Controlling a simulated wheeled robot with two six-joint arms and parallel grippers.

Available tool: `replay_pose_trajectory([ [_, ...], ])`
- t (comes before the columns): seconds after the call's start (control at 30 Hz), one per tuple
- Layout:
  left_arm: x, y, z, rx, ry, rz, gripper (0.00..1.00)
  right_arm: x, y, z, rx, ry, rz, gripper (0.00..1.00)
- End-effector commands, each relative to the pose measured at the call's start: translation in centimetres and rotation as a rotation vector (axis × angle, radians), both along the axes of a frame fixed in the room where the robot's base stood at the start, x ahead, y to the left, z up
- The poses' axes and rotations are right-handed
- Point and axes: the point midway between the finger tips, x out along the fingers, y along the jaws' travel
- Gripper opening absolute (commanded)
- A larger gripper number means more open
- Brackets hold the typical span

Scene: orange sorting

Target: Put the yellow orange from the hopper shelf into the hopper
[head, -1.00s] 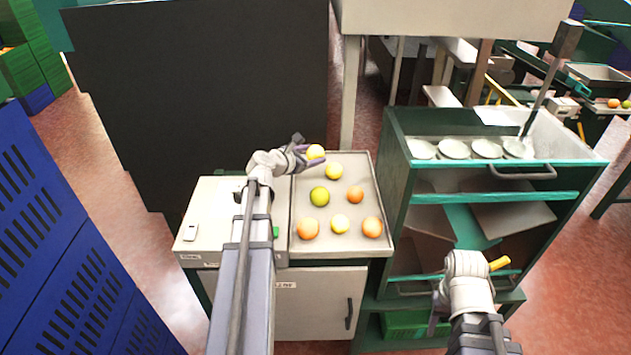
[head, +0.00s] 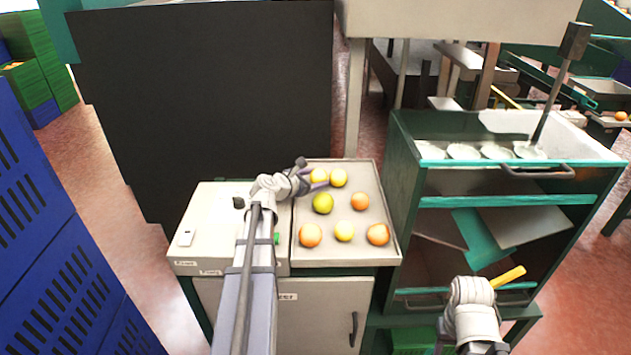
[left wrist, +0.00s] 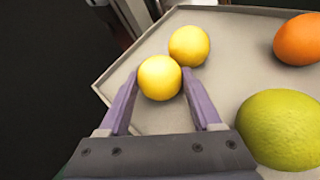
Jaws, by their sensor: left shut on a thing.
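My left gripper (head: 318,179) is shut on a yellow orange (left wrist: 160,77), which sits between its purple fingertips in the left wrist view. In the head view this orange (head: 319,176) is at the back left of a grey tray (head: 333,258); I cannot tell whether it touches the tray. A second yellow orange (head: 339,177) is close beside it, and a third (head: 344,232) lies near the tray front.
A green-yellow fruit (head: 323,203) and several orange ones, such as this orange (head: 378,234), lie on the tray. A black panel (head: 200,100) stands behind. Blue crates (head: 50,230) fill the left. The white top (head: 215,225) left of the tray is mostly clear.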

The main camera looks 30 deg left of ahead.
Motion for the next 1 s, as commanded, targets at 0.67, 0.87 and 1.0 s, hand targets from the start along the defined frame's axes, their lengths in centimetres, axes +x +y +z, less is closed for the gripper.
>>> replay_pose_trajectory([
  [0.67, 0.0, 0.0, -0.2, 0.0, 0.0, 0.0, 0.95, 0.0, 0.0, -0.2, 0.0, 0.0, 0.0, 0.5],
  [0.87, -1.5, 0.1, 0.8, 0.0, 0.0, 0.003, 0.95, 0.0, 0.0, 0.8, 0.0, 0.0, 0.0, 0.5],
  [1.0, -4.3, 0.4, 2.0, -0.001, 0.0, 0.004, 0.95, 0.0, 0.0, 2.0, 0.0, 0.0, 0.0, 0.5],
])
